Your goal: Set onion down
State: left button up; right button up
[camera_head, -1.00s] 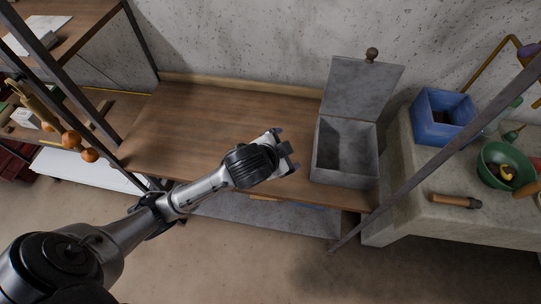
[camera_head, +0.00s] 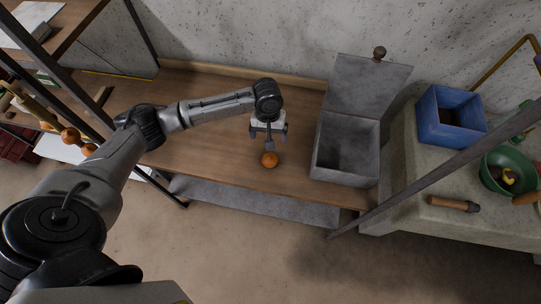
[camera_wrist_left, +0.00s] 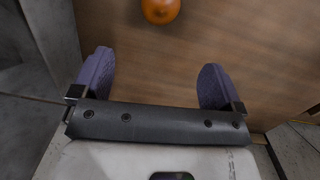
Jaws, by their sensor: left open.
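The orange-brown onion (camera_head: 269,160) rests on the wooden table (camera_head: 200,140), near its front edge and left of the grey box. My left gripper (camera_head: 268,138) is open just behind the onion in the head view, apart from it and empty. In the left wrist view the onion (camera_wrist_left: 160,10) shows at the top edge, partly cut off, beyond the two spread purple fingers of my left gripper (camera_wrist_left: 154,82). My right gripper is in neither view.
An open grey box (camera_head: 345,150) with its lid raised stands right of the onion. A blue bin (camera_head: 450,118) and a green bowl (camera_head: 508,170) stand on the stone counter at right. Several onion-like bulbs (camera_head: 70,135) hang at left. Dark posts cross both sides.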

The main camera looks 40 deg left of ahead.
aim_at(270, 155)
pick_arm(q)
jog(key=f+n, duration=0.1)
jog(key=f, duration=0.3)
jog(key=s+d+f+n, duration=0.1)
jog(key=f, duration=0.4)
jog(key=f+n, duration=0.1)
jog(key=f, duration=0.3)
jog(key=shift+s+d+f+n+p, duration=0.25)
jog(key=shift+d+f+n+p, duration=0.05)
jog(key=shift+d+f+n, duration=0.1)
jog(key=c, duration=1.1)
jog(key=shift+o, duration=0.2)
jog(key=shift+r, duration=0.15)
